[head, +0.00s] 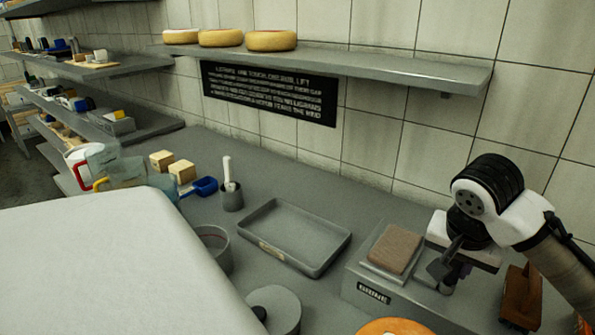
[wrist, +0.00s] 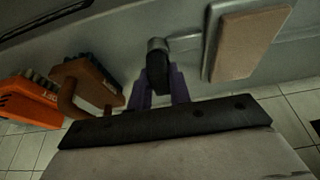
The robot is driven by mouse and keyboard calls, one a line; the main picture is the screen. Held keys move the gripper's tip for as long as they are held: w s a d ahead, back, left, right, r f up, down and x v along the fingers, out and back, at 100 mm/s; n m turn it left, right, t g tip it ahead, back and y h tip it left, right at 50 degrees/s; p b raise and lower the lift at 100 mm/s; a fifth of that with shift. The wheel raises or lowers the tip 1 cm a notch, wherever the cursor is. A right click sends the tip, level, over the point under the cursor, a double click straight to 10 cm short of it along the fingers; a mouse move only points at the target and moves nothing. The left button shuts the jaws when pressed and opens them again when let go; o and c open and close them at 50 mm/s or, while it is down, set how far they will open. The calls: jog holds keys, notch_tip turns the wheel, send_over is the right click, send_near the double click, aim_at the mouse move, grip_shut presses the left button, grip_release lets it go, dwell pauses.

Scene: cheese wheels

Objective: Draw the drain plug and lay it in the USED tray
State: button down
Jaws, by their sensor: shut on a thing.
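My gripper (head: 449,262) is over the right end of the grey box labelled BRINE (head: 375,293). In the wrist view its purple fingers (wrist: 162,90) are shut on the dark drain plug (wrist: 157,70), which has a grey collar at its far end. The fingers and wrist hide much of the plug in the head view. I cannot tell whether it is still seated or free of the box. A shallow grey tray (head: 335,249) stands left of the box, empty, with a small pale label on its front. The label is too small to read.
A brown pad (head: 394,249) lies on the box beside my gripper; it also shows in the wrist view (wrist: 250,42). A brown brush (head: 521,298) stands right of the box. A grey cup (head: 231,198) and round vessels stand left of the tray. A shelf (head: 400,72) runs above.

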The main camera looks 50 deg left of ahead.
aim_at(456, 264)
jog(key=shift+r+p, duration=1.75)
jog(key=shift+r, duration=0.3)
notch_tip(456, 264, up, 3)
jog(key=p, duration=0.3)
jog(key=shift+r, duration=0.1)
jog(key=shift+a, duration=0.1)
